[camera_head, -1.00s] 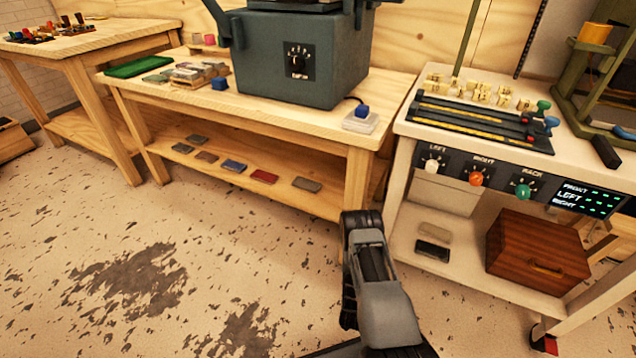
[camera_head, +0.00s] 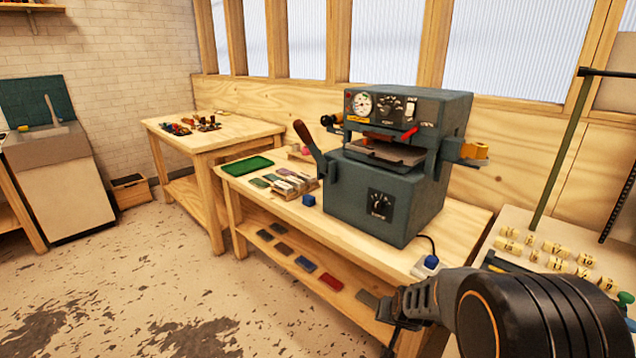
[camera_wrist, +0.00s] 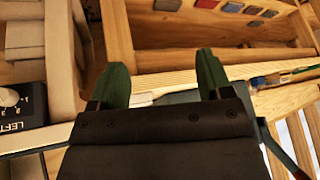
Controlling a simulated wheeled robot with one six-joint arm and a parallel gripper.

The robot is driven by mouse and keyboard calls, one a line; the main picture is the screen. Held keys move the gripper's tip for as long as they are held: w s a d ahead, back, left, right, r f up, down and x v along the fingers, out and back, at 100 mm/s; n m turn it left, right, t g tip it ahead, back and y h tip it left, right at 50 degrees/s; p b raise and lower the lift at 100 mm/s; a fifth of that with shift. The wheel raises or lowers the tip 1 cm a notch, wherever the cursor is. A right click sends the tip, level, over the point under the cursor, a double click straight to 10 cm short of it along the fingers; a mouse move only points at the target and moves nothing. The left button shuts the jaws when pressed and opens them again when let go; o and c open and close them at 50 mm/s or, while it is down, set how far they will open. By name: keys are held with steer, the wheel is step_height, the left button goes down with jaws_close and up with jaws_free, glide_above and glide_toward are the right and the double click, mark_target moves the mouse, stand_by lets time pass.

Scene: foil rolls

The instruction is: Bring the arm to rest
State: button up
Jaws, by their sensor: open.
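My gripper shows in the wrist view (camera_wrist: 163,85) with its two green-tipped fingers spread wide apart and nothing between them. Beyond the fingers are wooden bench parts, seen at a steep tilt. In the head view my arm (camera_head: 520,315) reaches in from the lower right, in front of the bench's right end. The fingertips cannot be made out in that view.
A grey-green press machine (camera_head: 390,170) stands on the wooden bench (camera_head: 330,230). Colored slabs lie on the lower shelf.

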steer(key=s+a+r+n+p, duration=0.1)
steer(key=s+r+p, duration=0.2)
steer(key=s+r, duration=0.2)
steer(key=s+a+r+n+g+p, duration=0.1)
steer(key=s+r+p, duration=0.3)
steer(key=r, duration=0.8)
steer(key=s+a+r+n+g+p, duration=0.1)
steer(key=s+r+p, duration=0.2)
steer(key=s+r, duration=0.5)
steer(key=shift+a+r, duration=0.15)
steer(key=shift+r, duration=0.2)
steer(key=shift+s+r+n, duration=0.1)
steer(key=shift+s+n, duration=0.1)
steer(key=shift+n, duration=0.1)
steer(key=shift+c, duration=0.3)
